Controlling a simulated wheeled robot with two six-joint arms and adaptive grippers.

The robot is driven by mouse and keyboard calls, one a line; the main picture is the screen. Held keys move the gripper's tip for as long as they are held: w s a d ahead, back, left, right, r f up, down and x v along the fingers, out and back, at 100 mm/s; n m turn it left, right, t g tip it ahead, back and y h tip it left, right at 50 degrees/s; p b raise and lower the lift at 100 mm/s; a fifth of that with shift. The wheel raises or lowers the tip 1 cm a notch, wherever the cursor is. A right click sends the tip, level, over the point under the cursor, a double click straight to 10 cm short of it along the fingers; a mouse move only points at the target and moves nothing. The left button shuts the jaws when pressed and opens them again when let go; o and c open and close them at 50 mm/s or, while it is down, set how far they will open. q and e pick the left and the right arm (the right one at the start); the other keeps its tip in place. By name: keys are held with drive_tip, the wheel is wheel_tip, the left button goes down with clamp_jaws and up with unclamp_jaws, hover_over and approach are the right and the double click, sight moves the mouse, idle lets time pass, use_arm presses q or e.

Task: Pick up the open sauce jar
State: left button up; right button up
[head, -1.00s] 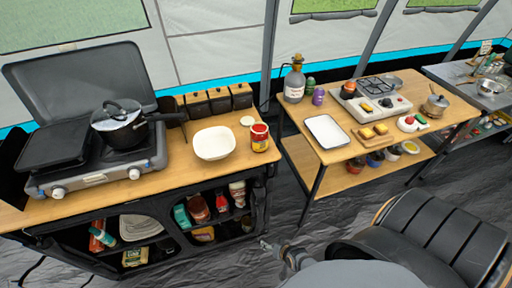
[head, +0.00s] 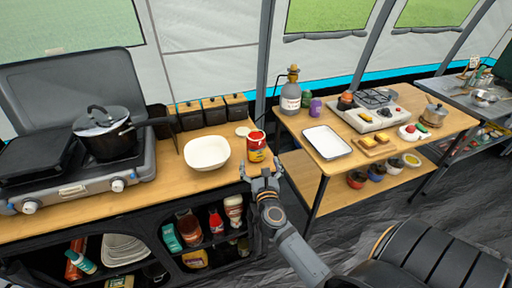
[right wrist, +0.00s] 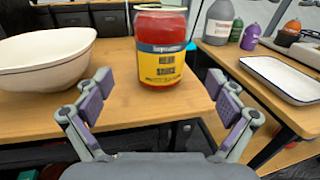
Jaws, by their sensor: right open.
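The open sauce jar (head: 256,148) is red with a yellow and blue label. The jar is not between the pads. My left gripper is not in view.
A white bowl (head: 207,153) stands left of the jar, and a pale round lid (head: 242,131) lies behind it. A pot (head: 106,133) sits on the camp stove. A second table holds a white tray (head: 327,142) and a grey bottle (head: 291,98), across a gap.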

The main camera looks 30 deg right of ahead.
sight(258, 154)
drive_tip(key=x, duration=0.3)
drive_tip(key=shift+w+d, duration=0.1)
drive_tip(key=shift+w, duration=0.1)
drive_tip(key=p+x, duration=0.1)
drive_tip(key=x, duration=0.4)
drive_tip(key=shift+w+r, duration=0.1)
drive_tip(key=shift+r, duration=0.1)
drive_tip(key=shift+c, duration=1.2)
drive_tip(key=c, duration=1.6)
drive_tip(key=shift+r, duration=0.1)
